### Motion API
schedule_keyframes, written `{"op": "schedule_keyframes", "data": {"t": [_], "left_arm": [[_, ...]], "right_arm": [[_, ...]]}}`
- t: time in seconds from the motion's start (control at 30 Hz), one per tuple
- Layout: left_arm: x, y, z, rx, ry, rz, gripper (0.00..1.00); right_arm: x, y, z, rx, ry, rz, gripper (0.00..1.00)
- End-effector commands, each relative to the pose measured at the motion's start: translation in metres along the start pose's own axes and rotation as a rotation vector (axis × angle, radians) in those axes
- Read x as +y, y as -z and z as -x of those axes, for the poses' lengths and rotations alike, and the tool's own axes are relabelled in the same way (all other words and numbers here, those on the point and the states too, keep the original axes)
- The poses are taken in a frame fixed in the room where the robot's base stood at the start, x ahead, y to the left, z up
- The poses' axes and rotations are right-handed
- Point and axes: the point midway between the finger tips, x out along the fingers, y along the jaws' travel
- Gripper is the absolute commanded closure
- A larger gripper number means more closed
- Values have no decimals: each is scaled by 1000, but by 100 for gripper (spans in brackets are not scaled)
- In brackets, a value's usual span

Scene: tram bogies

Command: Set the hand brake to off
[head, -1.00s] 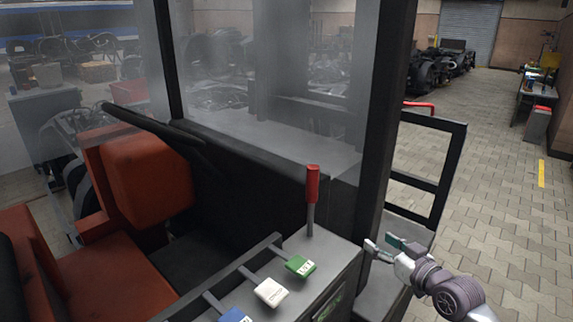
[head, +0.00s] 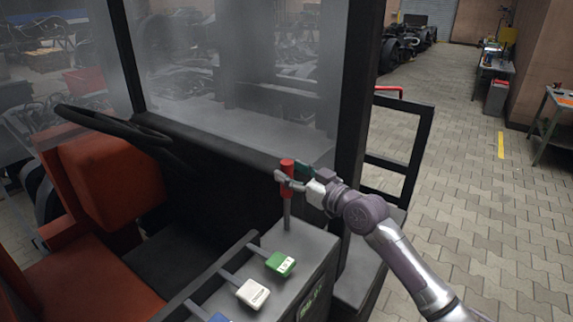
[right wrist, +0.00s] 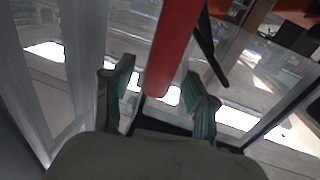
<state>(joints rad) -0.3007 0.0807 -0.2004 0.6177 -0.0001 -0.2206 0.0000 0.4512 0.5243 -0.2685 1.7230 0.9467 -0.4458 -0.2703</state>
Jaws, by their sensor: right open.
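The hand brake lever (head: 287,166) has a red grip on a grey rod and stands nearly upright on the grey console (head: 308,242). My right gripper (head: 293,177) is open at the red grip, with its fingers on either side of it. In the right wrist view the red grip (right wrist: 176,48) lies between the two green finger pads of my right gripper (right wrist: 161,98), with a gap showing at each side. My left gripper is out of view.
Green (head: 281,263) and white (head: 253,293) tabbed levers, with a blue one, sit on the console. A dark windscreen post (head: 352,120) rises close behind the gripper. A black side frame (head: 412,165) stands right, beside open paved floor (head: 480,220).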

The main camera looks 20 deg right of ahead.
Motion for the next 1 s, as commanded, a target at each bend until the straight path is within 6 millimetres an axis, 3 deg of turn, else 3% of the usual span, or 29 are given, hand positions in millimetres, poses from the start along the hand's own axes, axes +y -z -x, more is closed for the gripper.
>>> {"op": "schedule_keyframes", "data": {"t": [0.2,0.5,0.87,1.0], "left_arm": [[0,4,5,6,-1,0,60],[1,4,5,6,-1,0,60],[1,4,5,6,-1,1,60],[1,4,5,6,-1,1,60]], "right_arm": [[0,0,-19,1,0,-2,42],[0,-1,-21,0,0,-1,42],[0,-1,-21,0,-1,-1,100],[0,-1,-21,0,-1,-1,100]]}}
